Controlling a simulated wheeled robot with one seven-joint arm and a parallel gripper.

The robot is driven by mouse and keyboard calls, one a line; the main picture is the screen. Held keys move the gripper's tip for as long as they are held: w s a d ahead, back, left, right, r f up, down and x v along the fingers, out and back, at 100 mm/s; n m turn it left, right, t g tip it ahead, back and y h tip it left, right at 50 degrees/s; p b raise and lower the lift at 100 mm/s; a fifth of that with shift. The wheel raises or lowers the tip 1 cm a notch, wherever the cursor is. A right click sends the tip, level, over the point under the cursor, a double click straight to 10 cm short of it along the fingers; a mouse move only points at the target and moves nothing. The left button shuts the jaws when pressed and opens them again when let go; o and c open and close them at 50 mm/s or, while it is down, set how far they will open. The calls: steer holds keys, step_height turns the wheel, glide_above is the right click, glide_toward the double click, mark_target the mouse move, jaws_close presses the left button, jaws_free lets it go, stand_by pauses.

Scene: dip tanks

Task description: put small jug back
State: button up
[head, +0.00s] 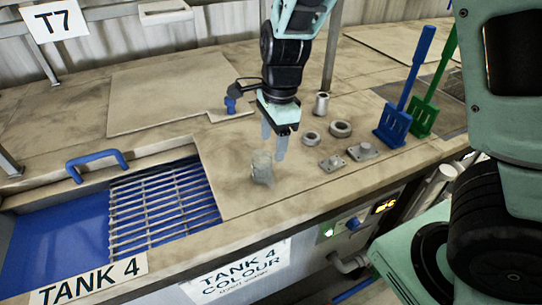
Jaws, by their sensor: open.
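A small grey jug (262,168) stands on the worn counter to the right of the open tank with the metal grid. My gripper (273,148) is above and just behind the jug, pointing down, with its two pale fingers apart. The fingertips end close to the jug's top right side. I cannot tell whether they touch it. Nothing shows between the fingers.
Several metal rings and fittings (340,129) lie right of my gripper. A blue paddle (393,125) and a green paddle (425,115) stand further right. A blue handle (97,163) rises beside the tank grid (165,205). The counter in front of the fittings is clear.

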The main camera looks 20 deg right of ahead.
steer(key=s+a+r+n, duration=0.3)
steer(key=s+n, duration=0.7)
steer(key=n, duration=0.3)
steer(key=s+a+r+n, duration=0.3)
steer(key=s+a+n, duration=0.1)
steer(key=s+n, duration=0.6)
steer(key=n, duration=0.3)
steer(key=shift+s+a+h, duration=0.2)
steer(key=shift+s+h, duration=0.1)
steer(key=shift+s, duration=0.05)
step_height(320, 180, down, 14)
steer(key=b, duration=1.4)
steer(key=shift+f, duration=0.1)
